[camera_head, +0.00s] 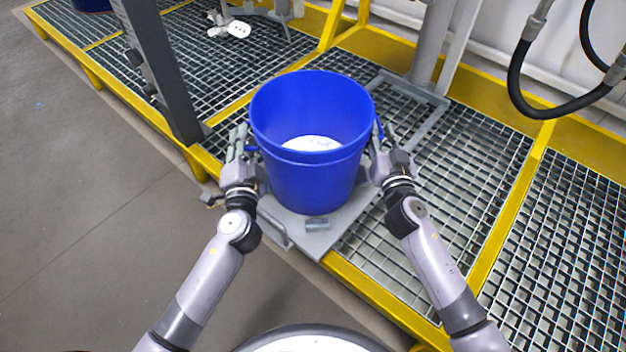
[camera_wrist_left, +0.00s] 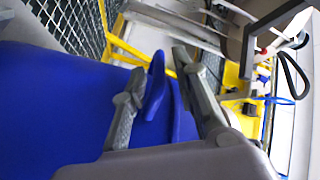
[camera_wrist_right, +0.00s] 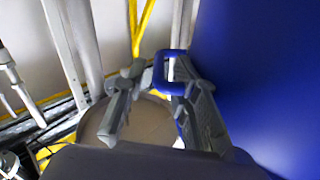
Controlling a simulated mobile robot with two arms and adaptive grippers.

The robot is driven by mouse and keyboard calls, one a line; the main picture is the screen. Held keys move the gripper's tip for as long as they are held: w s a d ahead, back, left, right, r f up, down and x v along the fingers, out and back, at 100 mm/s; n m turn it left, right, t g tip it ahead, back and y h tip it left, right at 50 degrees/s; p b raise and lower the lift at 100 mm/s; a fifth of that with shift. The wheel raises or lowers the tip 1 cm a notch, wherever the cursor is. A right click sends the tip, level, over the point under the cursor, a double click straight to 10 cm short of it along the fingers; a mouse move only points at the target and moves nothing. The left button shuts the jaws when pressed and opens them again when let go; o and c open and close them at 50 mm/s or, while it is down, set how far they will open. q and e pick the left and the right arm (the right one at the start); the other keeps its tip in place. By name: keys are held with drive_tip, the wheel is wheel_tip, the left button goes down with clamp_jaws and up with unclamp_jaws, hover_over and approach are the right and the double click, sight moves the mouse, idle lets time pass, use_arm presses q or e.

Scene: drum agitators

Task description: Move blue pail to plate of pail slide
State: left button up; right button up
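The blue pail (camera_head: 312,185) is upright, open at the top, with something white at its bottom. It stands over the grey plate (camera_head: 335,237) of the pail slide; the pail hides much of the plate, and I cannot tell whether they touch. My left gripper (camera_head: 241,146) is at the pail's left side; in the left wrist view its spread fingers (camera_wrist_left: 160,72) flank a blue handle tab (camera_wrist_left: 156,88). My right gripper (camera_head: 384,142) is at the pail's right side; in the right wrist view its fingers (camera_wrist_right: 155,82) are apart, one overlapping the blue handle loop (camera_wrist_right: 168,52).
A yellow-framed metal grating (camera_head: 470,190) surrounds the plate. A grey post (camera_head: 158,70) rises left of the pail. A black hose (camera_head: 530,108) hangs at the right. Another dark blue container (camera_head: 92,4) is at the top left. The floor (camera_head: 80,200) at left is clear.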

drive_tip(key=shift+d, duration=0.1)
drive_tip(key=shift+s+f, duration=0.1)
use_arm(q)
drive_tip(key=s+d, duration=0.1)
drive_tip(key=s, duration=0.6)
drive_tip(key=shift+s, duration=0.4)
use_arm(e)
drive_tip(key=s+d, duration=0.1)
drive_tip(key=s, duration=1)
drive_tip(key=shift+s+d, duration=0.3)
drive_tip(key=shift+s, duration=0.05)
